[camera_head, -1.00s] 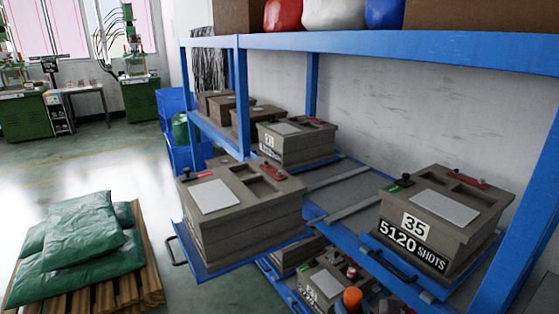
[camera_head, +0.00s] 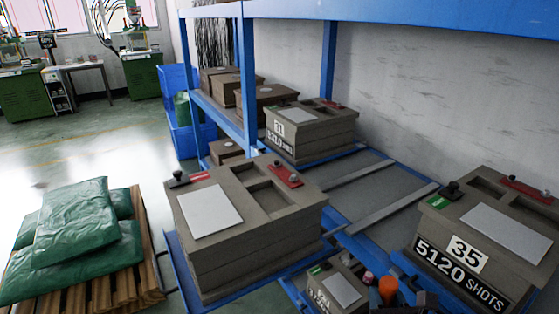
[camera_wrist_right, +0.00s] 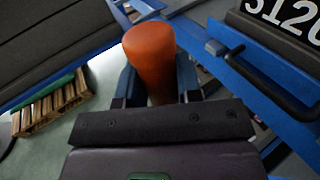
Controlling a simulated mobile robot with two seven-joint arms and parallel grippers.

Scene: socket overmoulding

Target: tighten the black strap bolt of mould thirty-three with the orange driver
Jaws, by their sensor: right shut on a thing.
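The orange driver (camera_head: 388,289) is in my right gripper (camera_head: 384,302), at the bottom right of the head view. In the right wrist view its orange handle (camera_wrist_right: 150,55) stands between the two blue fingers of my gripper (camera_wrist_right: 152,85), which is shut on it. The driver's tip is hidden. A grey-brown mould (camera_head: 250,235) sits on a pulled-out blue tray, left of the driver; no number is readable on it. It carries a black bolt (camera_head: 178,180) beside a red label at its left corner, and a red strap (camera_head: 285,176) at the right. My left gripper is not in view.
Mould 35 (camera_head: 470,262) stands right of the driver. A mould marked 31 (camera_head: 308,140) stands behind. A smaller-looking mould (camera_head: 335,295) sits lower, close beside my gripper. Blue rack posts (camera_head: 328,60) and shelf rails stand around. Green sacks (camera_head: 75,225) lie on a pallet at left.

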